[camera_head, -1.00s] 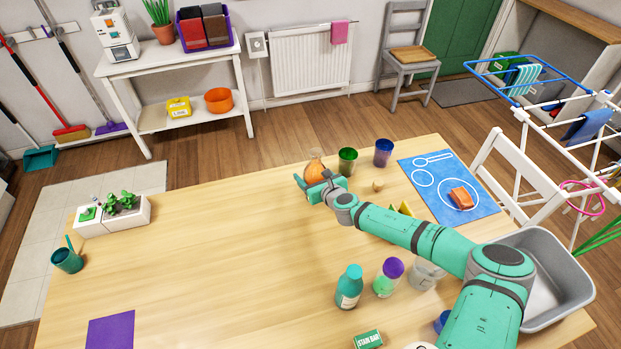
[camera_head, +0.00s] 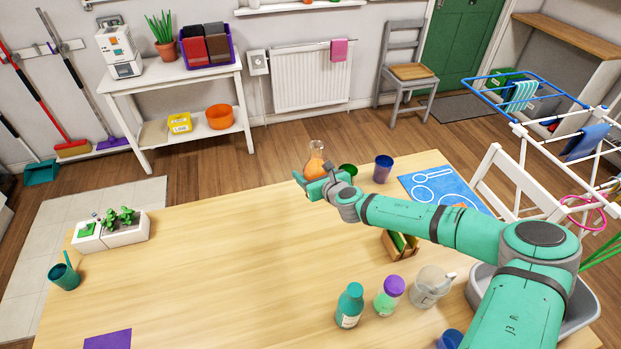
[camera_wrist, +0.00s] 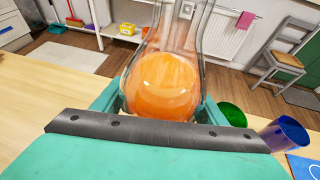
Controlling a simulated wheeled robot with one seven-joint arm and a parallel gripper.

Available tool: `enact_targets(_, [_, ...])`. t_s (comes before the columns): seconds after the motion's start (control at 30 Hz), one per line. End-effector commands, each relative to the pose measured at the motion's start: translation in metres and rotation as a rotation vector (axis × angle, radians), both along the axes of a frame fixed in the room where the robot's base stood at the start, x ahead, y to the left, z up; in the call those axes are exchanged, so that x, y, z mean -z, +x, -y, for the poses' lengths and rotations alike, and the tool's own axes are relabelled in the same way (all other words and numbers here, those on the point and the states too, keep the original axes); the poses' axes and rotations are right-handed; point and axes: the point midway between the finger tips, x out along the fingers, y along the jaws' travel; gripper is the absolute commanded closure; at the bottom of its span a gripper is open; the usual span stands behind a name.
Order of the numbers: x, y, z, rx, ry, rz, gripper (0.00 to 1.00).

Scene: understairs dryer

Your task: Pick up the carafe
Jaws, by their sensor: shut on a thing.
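The carafe (camera_head: 315,163) is clear glass with a narrow neck and orange liquid in its round lower part. It stands upright near the far edge of the wooden table. My gripper (camera_head: 317,184) is shut on it, with a finger on each side of the round body. In the wrist view the carafe (camera_wrist: 163,85) fills the space between the two teal fingers. Its base is hidden behind my gripper, so I cannot tell for sure whether it is clear of the table.
A green cup (camera_head: 347,170) and a blue cup (camera_head: 383,168) stand just right of the carafe. A blue mat (camera_head: 420,182) lies further right. A teal bottle (camera_head: 350,305), a purple-lidded jar (camera_head: 389,296) and a clear jug (camera_head: 430,287) stand near my arm. The table's left middle is clear.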

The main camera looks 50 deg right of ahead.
Motion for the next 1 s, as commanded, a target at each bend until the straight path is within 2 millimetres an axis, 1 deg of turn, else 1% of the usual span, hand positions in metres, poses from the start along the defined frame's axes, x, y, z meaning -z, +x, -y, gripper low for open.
enact_targets(0.03, [-0.008,0.001,0.001,0.000,-0.004,0.002,0.85])
enact_targets(0.2, [-0.022,0.001,0.001,0.000,-0.003,0.002,0.85])
enact_targets(0.5, [-0.043,0.001,0.001,0.000,-0.003,0.002,0.85])
enact_targets(0.8, [-0.055,0.001,0.001,0.000,-0.002,0.002,0.85])
enact_targets(1.0, [-0.060,0.001,0.001,0.001,-0.002,0.002,0.85])
